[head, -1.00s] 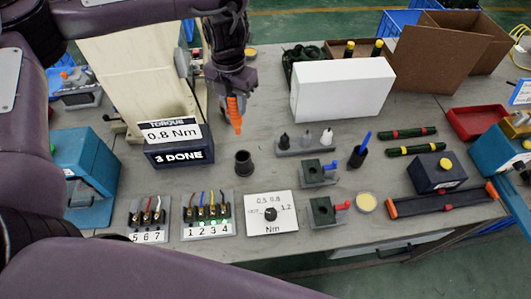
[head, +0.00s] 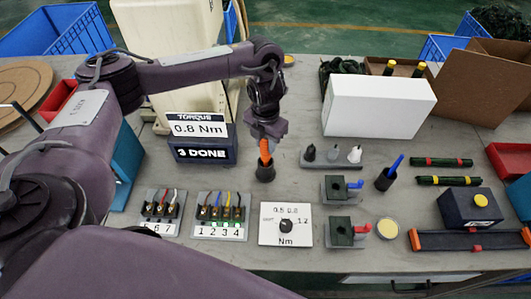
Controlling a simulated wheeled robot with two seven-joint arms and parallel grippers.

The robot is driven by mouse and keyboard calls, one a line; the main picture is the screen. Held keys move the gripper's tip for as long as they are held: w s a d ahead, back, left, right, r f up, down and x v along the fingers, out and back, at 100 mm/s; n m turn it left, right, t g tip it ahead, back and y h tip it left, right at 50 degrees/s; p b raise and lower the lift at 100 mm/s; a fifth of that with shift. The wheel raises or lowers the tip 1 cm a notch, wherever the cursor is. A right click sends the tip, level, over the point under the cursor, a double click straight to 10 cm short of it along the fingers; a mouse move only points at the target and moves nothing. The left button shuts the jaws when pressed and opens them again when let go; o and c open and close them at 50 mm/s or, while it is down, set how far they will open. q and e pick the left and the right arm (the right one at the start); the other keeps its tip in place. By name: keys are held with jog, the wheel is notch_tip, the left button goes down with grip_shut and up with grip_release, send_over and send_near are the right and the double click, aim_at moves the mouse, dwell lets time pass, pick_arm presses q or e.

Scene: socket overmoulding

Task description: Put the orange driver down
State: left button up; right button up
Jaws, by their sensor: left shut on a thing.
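The orange driver (head: 265,150) is upright in my left gripper (head: 265,137), which is shut on its upper part. The driver's lower end is inside or just behind the mouth of a dark round holder (head: 265,173) on the table; its tip is hidden, so I cannot tell how deep it is. My right gripper is not in view.
The torque display (head: 202,138), reading 0.8 Nm and 3 DONE, stands left of the holder. Terminal blocks (head: 221,213) and a dial plate (head: 285,224) lie in front. A rack with several bits (head: 332,160) and a white box (head: 378,106) are to the right.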

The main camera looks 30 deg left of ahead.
aim_at(265, 151)
pick_arm(q)
notch_tip(265, 151, down, 3)
jog(key=shift+f+b, duration=0.15)
jog(key=shift+b, duration=0.4)
jog(key=shift+f, duration=0.45)
jog(key=shift+f, duration=0.2)
jog(key=o, duration=1.1)
jog(key=shift+r, duration=0.15)
